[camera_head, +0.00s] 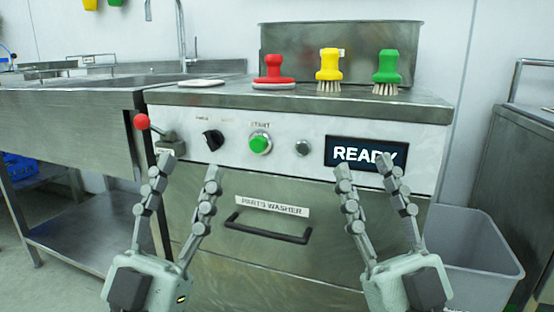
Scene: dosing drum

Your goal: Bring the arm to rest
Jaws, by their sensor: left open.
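My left gripper (185,174) is open and empty, fingers pointing up in front of the left part of the parts washer (280,192). My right gripper (364,168) has its two fingers spread apart with nothing between them, in front of the washer's right part. Its fingertips overlap the lower edge of the display (366,153), which reads READY. The washer's front also has a green start button (260,143), a black knob (213,139), a lever with a red ball (141,121) and a drawer with a black handle (267,229). The drawer looks shut.
Red (274,68), yellow (329,65) and green (386,66) brushes stand on the washer top, before a metal box (300,42). A white disc (201,83) lies to their left. A steel sink table (70,110) is left; a grey bin (470,260) stands right.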

